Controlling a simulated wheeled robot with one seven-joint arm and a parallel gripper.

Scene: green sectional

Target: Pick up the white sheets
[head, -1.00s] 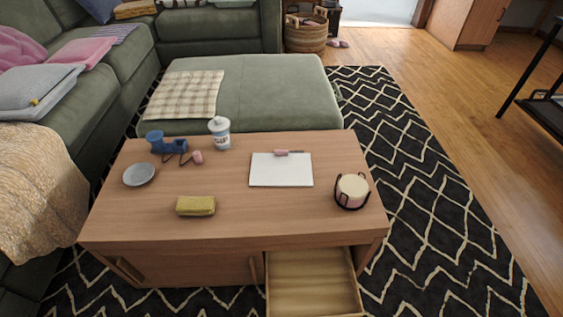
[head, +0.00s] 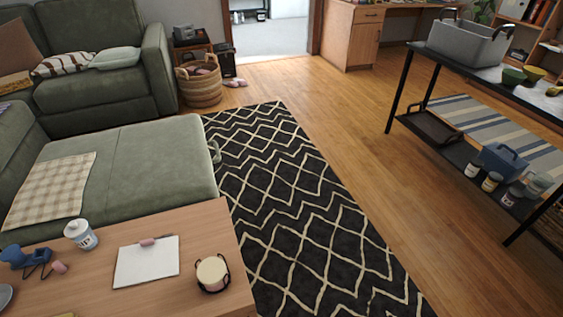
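The white sheets (head: 146,264) lie flat as a small stack on the wooden coffee table (head: 205,235), at the lower left of the head view. A small pink item (head: 148,242) and a thin dark pen-like thing rest on their upper edge. A candle in a dark holder (head: 212,273) stands to their right, apart from them. A white and blue jar (head: 80,234) stands to their left. My gripper is not in view.
A green ottoman (head: 140,160) stands behind the table. A patterned black rug (head: 290,200) and bare wooden floor (head: 350,150) lie open to the right. A black shelf table (head: 440,150) with bins and jars stands at the right.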

